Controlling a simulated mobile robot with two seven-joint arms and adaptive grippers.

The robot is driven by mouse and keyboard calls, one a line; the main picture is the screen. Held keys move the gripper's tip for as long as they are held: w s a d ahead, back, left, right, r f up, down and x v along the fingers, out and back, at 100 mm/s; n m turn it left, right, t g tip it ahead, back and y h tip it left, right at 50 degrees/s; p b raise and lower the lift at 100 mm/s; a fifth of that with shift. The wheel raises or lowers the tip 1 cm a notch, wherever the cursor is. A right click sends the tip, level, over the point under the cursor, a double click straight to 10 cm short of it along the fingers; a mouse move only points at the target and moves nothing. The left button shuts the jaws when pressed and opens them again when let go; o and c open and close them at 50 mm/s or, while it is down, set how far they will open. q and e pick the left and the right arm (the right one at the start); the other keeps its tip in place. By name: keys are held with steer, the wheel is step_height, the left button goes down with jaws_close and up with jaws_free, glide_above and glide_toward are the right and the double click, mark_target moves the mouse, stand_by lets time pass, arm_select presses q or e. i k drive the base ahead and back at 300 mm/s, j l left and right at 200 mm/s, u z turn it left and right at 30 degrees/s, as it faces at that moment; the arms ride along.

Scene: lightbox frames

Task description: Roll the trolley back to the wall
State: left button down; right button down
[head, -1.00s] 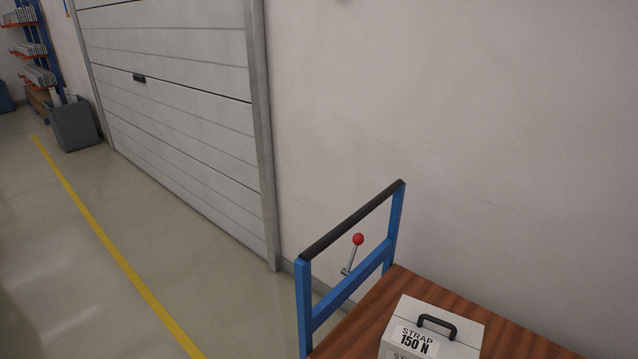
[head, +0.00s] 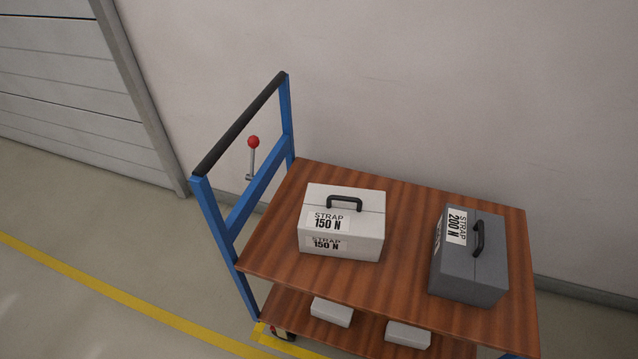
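The trolley (head: 285,215) stands beside the wall (head: 420,90) in the head view. It has a brown wooden top deck, a lower shelf and a blue frame at its left end. A black push bar (head: 240,125) tops the frame. A lever with a red knob (head: 253,142) stands up at the frame's crossbar. A white case (head: 365,228) marked STRAP 150 N and a dark grey case (head: 465,275) marked STRAP 200 N sit on the top deck. A wheel shows under the left end. Neither of my grippers is in view.
Two small white boxes (head: 331,312) lie on the lower shelf. A yellow floor line (head: 110,297) runs along the left and reaches yellow marking by the trolley's wheel. A closed shutter door (head: 65,95) is at the left. The floor left of the trolley is clear.

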mark_target(393, 288)
steer(key=i+j+z, duration=0.15)
steer(key=j+z, duration=0.2)
steer(key=j, duration=0.4)
steer(key=j+z, duration=0.35)
steer(key=j, duration=0.45)
steer(key=j+z, duration=0.4)
steer(key=j, duration=0.4)
steer(key=k+j, duration=0.55)
steer(key=k+l, duration=0.05)
steer(key=k, duration=0.05)
